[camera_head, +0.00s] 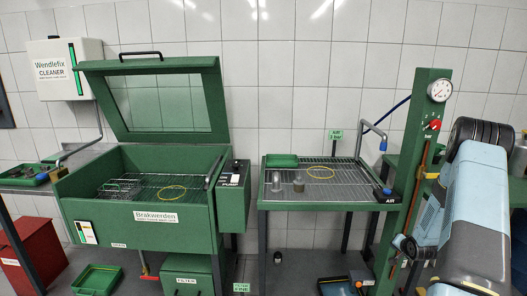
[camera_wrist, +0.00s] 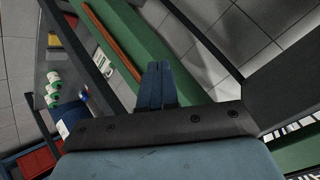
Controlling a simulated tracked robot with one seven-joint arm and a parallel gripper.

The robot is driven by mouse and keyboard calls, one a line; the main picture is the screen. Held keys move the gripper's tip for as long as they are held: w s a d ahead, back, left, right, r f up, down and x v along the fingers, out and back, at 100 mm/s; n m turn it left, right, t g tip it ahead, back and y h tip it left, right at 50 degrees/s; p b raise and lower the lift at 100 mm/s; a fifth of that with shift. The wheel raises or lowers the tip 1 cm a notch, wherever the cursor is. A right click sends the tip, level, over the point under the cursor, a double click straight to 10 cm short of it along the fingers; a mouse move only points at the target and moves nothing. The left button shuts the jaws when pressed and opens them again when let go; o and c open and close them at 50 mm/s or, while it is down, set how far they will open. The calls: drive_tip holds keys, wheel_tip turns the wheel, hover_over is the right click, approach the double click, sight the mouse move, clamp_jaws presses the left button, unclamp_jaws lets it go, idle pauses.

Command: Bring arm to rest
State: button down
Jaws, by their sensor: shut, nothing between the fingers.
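My arm (camera_head: 475,200), light blue and dark grey, is folded at the right edge of the head view, beside the green post with the gauge. In the wrist view the two dark blue fingers of my gripper (camera_wrist: 154,86) lie together with nothing between them. The fingers point toward a green post (camera_wrist: 160,60) with a brown rod (camera_wrist: 115,42) along it. I cannot tell the distance between the fingertips and the post.
A green washer (camera_head: 140,215) with its lid raised stands at the left. A green wire-topped table (camera_head: 330,205) bears two small grey parts and a green tray (camera_head: 282,160). The gauge post (camera_head: 421,140) is close to my arm. White-green bottles (camera_wrist: 52,88) show in the wrist view.

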drive_tip(key=a+r+n+g+h, duration=0.1)
drive_tip(key=a+r, duration=0.2)
drive_tip(key=r, duration=0.7)
drive_tip(key=a+r+n, duration=0.2)
drive_tip(key=a+r, duration=0.1)
drive_tip(key=r, duration=0.7)
drive_tip(key=s+a+r+g, duration=0.1)
drive_tip(key=s+a+r, duration=0.2)
drive_tip(key=r, duration=0.2)
drive_tip(key=s+a+r+n, duration=0.1)
drive_tip(key=s+a+r, duration=0.2)
drive_tip(key=r, duration=0.3)
drive_tip(key=s+a+r+g, duration=0.1)
drive_tip(key=s+a+r, duration=0.1)
drive_tip(key=a+r, duration=0.25)
drive_tip(key=s+a+r+n, duration=0.1)
drive_tip(key=s+a+r, duration=0.3)
drive_tip(key=s, duration=0.7)
drive_tip(key=s+a+r+n+g+y, duration=0.1)
drive_tip(key=s+a+r, duration=0.3)
drive_tip(key=s, duration=0.7)
drive_tip(key=s+a+r+n, duration=0.3)
drive_tip(key=s+a+r, duration=0.2)
drive_tip(key=s, duration=0.6)
drive_tip(key=a, duration=0.2)
drive_tip(key=shift+a+g+y, duration=0.3)
drive_tip(key=shift+a+y, duration=0.05)
drive_tip(key=shift+y, duration=0.05)
